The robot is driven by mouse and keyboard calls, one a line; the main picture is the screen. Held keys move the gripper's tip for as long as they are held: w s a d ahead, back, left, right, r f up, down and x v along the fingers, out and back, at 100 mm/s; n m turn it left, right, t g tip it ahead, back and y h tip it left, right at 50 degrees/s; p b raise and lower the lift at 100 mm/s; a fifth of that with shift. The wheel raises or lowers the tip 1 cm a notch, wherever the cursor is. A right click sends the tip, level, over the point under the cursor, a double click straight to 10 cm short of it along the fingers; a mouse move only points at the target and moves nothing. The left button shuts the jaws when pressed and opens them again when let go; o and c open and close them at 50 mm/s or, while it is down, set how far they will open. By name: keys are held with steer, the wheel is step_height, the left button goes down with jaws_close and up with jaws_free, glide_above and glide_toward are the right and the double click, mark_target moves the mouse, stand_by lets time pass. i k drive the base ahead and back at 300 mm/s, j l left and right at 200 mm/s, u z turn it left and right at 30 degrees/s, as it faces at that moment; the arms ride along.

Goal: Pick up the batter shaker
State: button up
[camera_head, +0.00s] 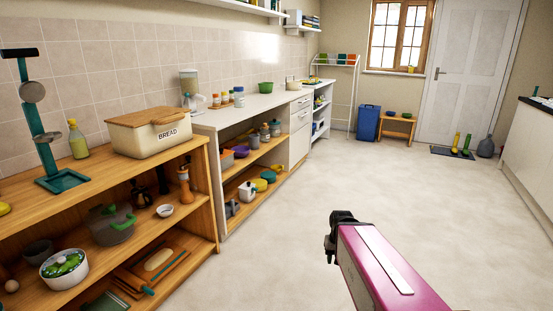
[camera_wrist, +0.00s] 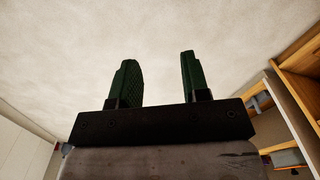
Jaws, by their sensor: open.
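I cannot tell for sure which thing is the batter shaker. Small bottles and jars (camera_head: 225,98) stand on the white counter beside a blender-like appliance (camera_head: 189,88). A yellow-green bottle (camera_head: 78,139) stands on the wooden shelf unit at the left. My gripper (camera_wrist: 158,72) shows in the wrist view with two dark green fingers apart and nothing between them. Pale floor lies beyond the fingers. In the head view my pink arm is at the lower right, over the floor and away from the shelves.
A bread box (camera_head: 150,138) sits on the wooden unit (camera_head: 206,165), with pots and bowls below. The white counter (camera_head: 262,101) runs along the left wall, with open shelves beneath. A blue bin (camera_head: 367,123) and small bench stand at the back. The middle floor (camera_head: 310,185) is clear.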

mark_target(240, 99)
steer(key=i+l+u, duration=0.1)
steer(key=i, duration=1.85)
